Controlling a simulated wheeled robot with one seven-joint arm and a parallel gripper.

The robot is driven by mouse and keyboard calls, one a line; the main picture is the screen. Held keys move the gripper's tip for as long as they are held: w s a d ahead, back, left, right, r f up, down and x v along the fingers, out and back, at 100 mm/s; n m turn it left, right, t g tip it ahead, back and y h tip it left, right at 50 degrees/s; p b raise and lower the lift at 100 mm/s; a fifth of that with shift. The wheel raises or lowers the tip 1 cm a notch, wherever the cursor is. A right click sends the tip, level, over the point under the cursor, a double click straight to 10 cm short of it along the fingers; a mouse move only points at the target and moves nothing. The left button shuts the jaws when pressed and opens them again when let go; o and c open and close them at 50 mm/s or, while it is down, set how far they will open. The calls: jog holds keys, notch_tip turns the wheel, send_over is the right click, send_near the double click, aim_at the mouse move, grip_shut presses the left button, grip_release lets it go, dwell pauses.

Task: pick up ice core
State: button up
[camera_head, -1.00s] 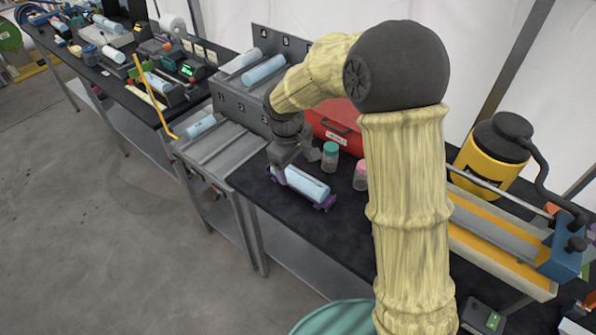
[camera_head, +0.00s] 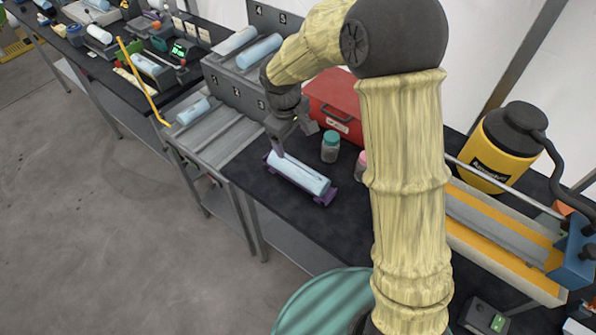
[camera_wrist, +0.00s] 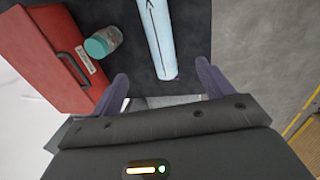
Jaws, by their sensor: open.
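A pale blue, cylindrical ice core (camera_head: 300,174) lies in a purple cradle (camera_head: 325,200) on the dark bench top. My gripper (camera_head: 278,150) is over the core's left end, pointing down. In the wrist view the ice core (camera_wrist: 157,35) has a dark line with an arrowhead along it. Its near end lies between the two purple fingers of my open gripper (camera_wrist: 162,72), with gaps visible on both sides. I cannot tell the height of the fingertips above the core. More ice cores lie on the grey rack, including one on its upper level (camera_head: 260,52) and one lower (camera_head: 194,112).
A teal-lidded jar (camera_head: 330,147) and a red case (camera_head: 335,105) stand just behind the cradle. A pink-lidded jar (camera_head: 361,165) is partly hidden by my arm. A yellow and black jug (camera_head: 497,150) and a long trough (camera_head: 500,245) are at the right. Open bench lies in front.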

aim_at(298, 168)
jog(key=f, duration=0.4)
jog(key=w+d+f+p, duration=0.1)
jog(key=f, duration=0.2)
jog(key=w+f+p, duration=0.1)
jog(key=f, duration=0.3)
jog(key=shift+d+f, duration=0.2)
jog(key=shift+f, duration=0.15)
jog(key=shift+f+p, duration=0.1)
jog(key=shift+p, duration=0.3)
jog(key=shift+s+f, duration=0.1)
jog(key=shift+f, duration=0.25)
jog(key=shift+w+d+f+p, duration=0.1)
jog(key=shift+f+p, duration=0.45)
jog(key=shift+f, duration=0.55)
jog(key=shift+w+d+f+p, duration=0.1)
jog(key=shift+f+p, duration=0.4)
jog(key=shift+f, duration=0.55)
jog(key=c, duration=1.4)
jog(key=shift+r, duration=0.1)
jog(key=shift+c, duration=0.2)
